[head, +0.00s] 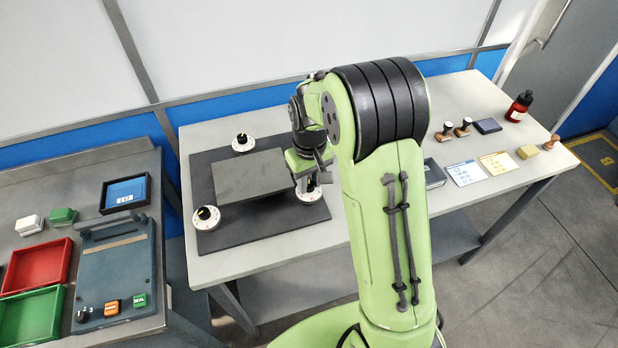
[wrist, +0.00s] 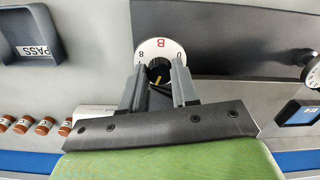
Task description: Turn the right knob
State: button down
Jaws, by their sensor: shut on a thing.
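The right knob is black with a yellow mark. In the head view that dial (head: 312,196) is at the right end of the grey block, partly hidden by my arm. My gripper (wrist: 158,85) is shut on the knob from above. It also shows in the head view (head: 311,183), where its fingertips are hard to make out.
Two similar dials stand on the dark mat (head: 250,222), one at the back (head: 243,143) and one at the left (head: 206,217). A grey block (head: 248,175) lies between them. Stamps (head: 463,126), cards (head: 465,174) and a red bottle (head: 519,106) are at the right.

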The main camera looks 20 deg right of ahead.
aim_at(310, 183)
jog(key=shift+m, duration=0.8)
jog(key=c, duration=0.8)
grip_release()
jog(key=shift+c, duration=0.2)
notch_tip(310, 183, up, 16)
jog(key=p, duration=0.3)
jog(key=shift+p, duration=0.3)
jog(key=shift+d+f, duration=0.1)
